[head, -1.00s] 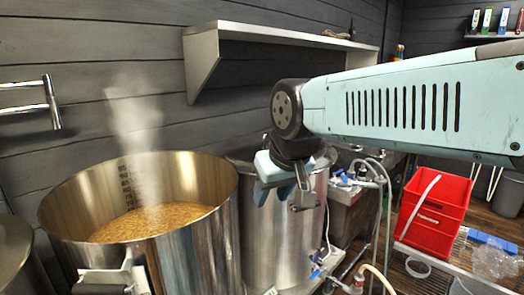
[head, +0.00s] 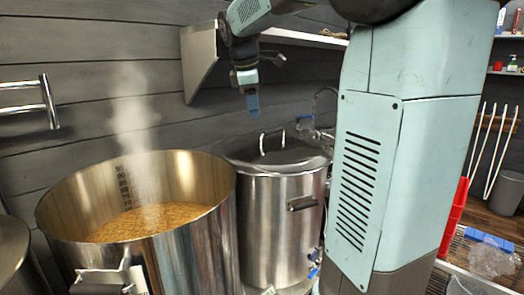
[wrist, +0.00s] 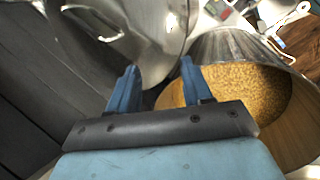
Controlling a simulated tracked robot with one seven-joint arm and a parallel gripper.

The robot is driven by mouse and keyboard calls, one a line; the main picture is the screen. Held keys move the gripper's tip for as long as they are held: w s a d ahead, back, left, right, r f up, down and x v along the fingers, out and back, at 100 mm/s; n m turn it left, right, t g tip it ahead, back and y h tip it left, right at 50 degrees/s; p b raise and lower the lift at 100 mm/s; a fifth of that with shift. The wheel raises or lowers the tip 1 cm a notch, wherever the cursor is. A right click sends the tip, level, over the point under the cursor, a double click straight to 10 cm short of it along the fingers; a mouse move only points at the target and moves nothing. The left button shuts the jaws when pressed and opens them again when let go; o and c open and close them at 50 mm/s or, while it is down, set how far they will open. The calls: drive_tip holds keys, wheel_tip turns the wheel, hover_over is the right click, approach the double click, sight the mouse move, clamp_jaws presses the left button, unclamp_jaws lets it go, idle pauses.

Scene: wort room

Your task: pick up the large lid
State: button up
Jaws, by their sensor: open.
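The large lid (head: 290,157) is a round, shiny metal lid with an arched bar handle (head: 271,139) on top. It lies on the steel pot behind and to the right of the steaming kettle. My gripper (head: 252,104) is above the lid in the head view, a little left of the handle, pointing down and apart from it. In the wrist view, the two blue fingers (wrist: 157,78) are spread with nothing between them. A shiny metal surface, likely the lid (wrist: 150,45), shows beyond the fingertips there.
The open kettle (head: 195,250) of grain steams at the front left; its grain (wrist: 245,90) shows right of the fingers in the wrist view. A wall shelf (head: 205,60) is close behind my gripper. A red crate (head: 453,220) is partly hidden by my arm.

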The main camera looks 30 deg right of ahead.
drive_tip(key=w+d+n+g+h, duration=0.1)
drive_tip(key=w+d+n, duration=0.4)
drive_tip(key=w, duration=0.6)
drive_tip(key=n+g, duration=0.2)
drive_tip(key=n, duration=0.3)
approach(273, 131)
drive_tip(key=shift+h, duration=0.4)
drive_tip(key=x, duration=0.3)
drive_tip(key=w+x, duration=0.1)
drive_tip(key=x, duration=0.7)
drive_tip(key=shift+w+a, duration=0.15)
clamp_jaws()
drive_tip(key=shift+r, duration=0.1)
